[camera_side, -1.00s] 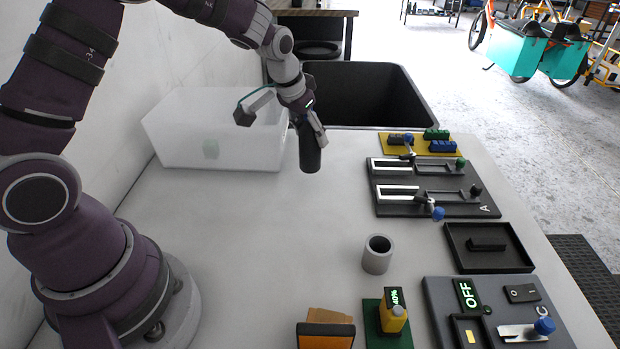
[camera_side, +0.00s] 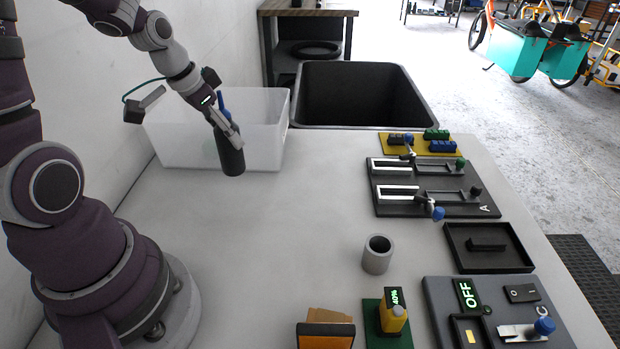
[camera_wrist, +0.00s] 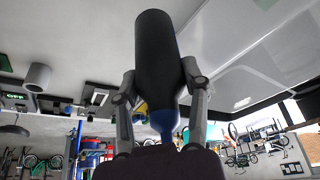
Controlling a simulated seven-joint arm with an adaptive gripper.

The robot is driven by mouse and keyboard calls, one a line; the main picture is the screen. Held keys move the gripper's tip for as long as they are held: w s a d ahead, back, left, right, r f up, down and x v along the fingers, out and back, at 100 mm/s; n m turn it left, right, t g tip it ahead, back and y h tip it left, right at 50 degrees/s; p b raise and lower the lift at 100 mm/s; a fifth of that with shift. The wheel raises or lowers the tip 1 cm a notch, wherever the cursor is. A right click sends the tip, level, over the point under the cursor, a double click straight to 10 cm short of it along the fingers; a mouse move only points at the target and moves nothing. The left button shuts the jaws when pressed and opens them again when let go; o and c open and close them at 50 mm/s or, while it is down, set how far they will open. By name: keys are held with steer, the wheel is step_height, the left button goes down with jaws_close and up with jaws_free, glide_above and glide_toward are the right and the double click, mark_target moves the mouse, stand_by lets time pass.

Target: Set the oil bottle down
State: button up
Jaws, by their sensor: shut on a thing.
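The oil bottle (camera_side: 231,160) is dark with a blue top. My gripper (camera_side: 226,131) is shut on its upper part and holds it nearly upright, tilted slightly. In the side view it appears in front of the translucent bin's right part; I cannot tell exactly how high its base is above the table. In the wrist view the dark bottle (camera_wrist: 158,60) stretches away from my gripper (camera_wrist: 160,88), with the two fingers on either side of it and the blue nozzle towards the camera.
The translucent bin (camera_side: 270,135) stands at the table's back left, and a black open crate (camera_side: 420,105) lies beyond the back edge. A grey cup (camera_side: 377,260) stands mid-table. Panels and a black tray (camera_side: 510,262) line the right side. The table's left middle (camera_side: 270,240) is clear.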

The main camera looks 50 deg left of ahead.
mark_target(232, 164)
step_height(232, 164, down, 6)
steer(key=shift+f, duration=0.2)
steer(key=shift+f, duration=0.1)
steer(key=o, duration=1.2)
steer(key=v, duration=1.2)
steer(key=shift+t, duration=0.5)
steer(key=s+d+r, duration=0.1)
steer(key=d, duration=0.2)
steer(key=d+r, duration=0.1)
steer(key=d, duration=0.3)
steer(key=s+d+r, duration=0.1)
steer(key=d+r, duration=0.1)
steer(key=d, duration=0.2)
steer(key=shift+s+r, duration=0.15)
steer(key=shift+s, duration=0.15)
